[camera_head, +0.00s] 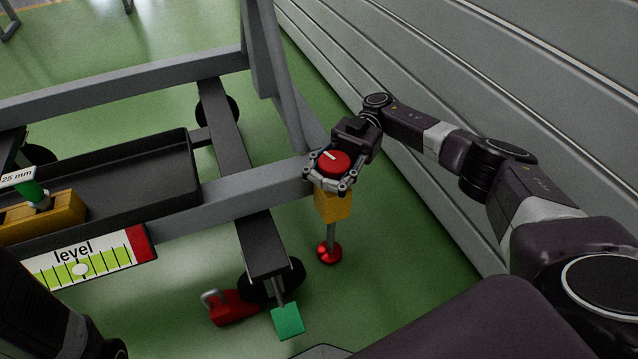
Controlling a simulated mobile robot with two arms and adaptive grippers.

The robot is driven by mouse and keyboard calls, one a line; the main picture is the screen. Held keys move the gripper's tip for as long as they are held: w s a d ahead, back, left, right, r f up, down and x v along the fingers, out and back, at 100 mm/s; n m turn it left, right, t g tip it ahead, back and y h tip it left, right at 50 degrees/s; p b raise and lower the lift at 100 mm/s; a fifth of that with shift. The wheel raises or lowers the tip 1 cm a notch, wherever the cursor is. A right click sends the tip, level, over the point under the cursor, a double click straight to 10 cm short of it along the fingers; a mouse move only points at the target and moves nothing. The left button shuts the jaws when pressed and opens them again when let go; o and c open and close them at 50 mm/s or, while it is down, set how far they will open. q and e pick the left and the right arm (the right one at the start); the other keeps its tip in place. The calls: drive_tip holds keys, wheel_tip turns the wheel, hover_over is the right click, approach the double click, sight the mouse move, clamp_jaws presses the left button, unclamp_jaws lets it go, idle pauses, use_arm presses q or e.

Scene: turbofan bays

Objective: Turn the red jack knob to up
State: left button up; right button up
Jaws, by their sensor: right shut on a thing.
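The red jack knob (334,164) is a round red disc with a short white mark, on top of a yellow jack body (333,205) at the corner of the grey frame. The white mark points toward the upper left. My right gripper (328,178) reaches in from the right, with its fingers around the knob and shut on it. Below the yellow body, a metal rod ends in a red foot (330,253) near the floor. A level gauge (82,262) with a pale round marker shows at the lower left. The left gripper is out of view.
A black tray (150,180) on the frame holds a yellow block (45,218) with a green piece labelled 25 mm. A red wedge-like part (233,308) and a green pedal (288,321) are by the caster. A grey panelled wall (440,60) runs close on the right.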

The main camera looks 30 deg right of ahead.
drive_tip(key=shift+d+r, duration=0.1)
drive_tip(key=o, duration=1.4)
wheel_tip(320, 180, up, 10)
drive_tip(key=shift+c, duration=0.6)
